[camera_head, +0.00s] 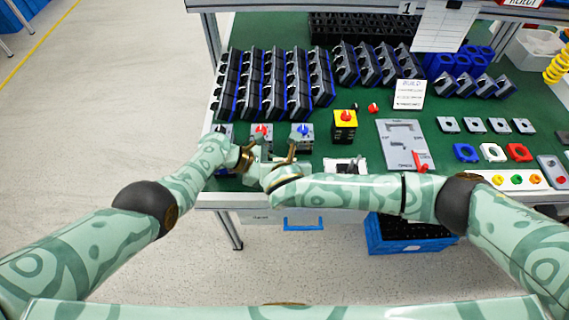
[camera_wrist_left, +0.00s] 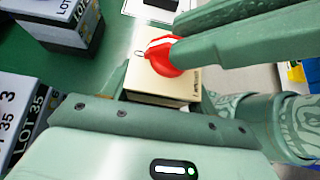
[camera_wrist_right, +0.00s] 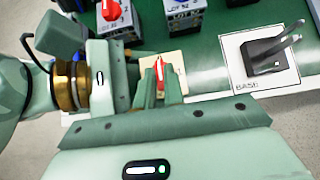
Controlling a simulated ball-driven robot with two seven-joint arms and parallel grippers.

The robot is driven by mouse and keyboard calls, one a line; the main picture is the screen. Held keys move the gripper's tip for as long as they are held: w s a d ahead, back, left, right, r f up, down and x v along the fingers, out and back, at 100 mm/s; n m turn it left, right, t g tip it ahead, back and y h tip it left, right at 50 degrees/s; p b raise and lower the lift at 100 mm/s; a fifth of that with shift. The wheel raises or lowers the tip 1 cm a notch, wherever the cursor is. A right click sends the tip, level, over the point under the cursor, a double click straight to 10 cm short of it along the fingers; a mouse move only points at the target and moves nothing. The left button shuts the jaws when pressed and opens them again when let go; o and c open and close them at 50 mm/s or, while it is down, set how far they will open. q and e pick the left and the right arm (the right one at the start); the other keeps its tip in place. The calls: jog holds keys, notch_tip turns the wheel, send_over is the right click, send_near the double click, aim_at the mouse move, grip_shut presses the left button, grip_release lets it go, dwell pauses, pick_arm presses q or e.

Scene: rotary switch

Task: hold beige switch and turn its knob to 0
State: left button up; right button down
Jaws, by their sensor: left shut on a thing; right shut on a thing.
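The beige switch (camera_wrist_left: 160,90) has a red knob (camera_wrist_left: 162,56) on its top face. My left gripper (camera_wrist_left: 158,103) is shut on the beige body, its fingers mostly hidden in the left wrist view. My right gripper (camera_wrist_right: 159,85) is shut on the red knob, one finger on each side; the knob (camera_wrist_right: 160,70) and beige face (camera_wrist_right: 174,72) show between and beside the fingers. In the head view both grippers meet at the table's front edge, and the arms mostly hide the switch. The number the knob points to cannot be read.
Grey switches with a red knob (camera_head: 261,131) and a blue knob (camera_head: 303,130) stand just behind. A yellow switch (camera_head: 344,124) stands to their right. A black holder (camera_wrist_right: 265,56) sits on a white mat.

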jog(key=c, duration=1.5)
grip_release()
jog(key=v, duration=1.2)
pick_arm(q)
jog(key=o, duration=1.1)
pick_arm(e)
jog(key=shift+a, duration=0.1)
pick_arm(q)
jog(key=v, duration=1.2)
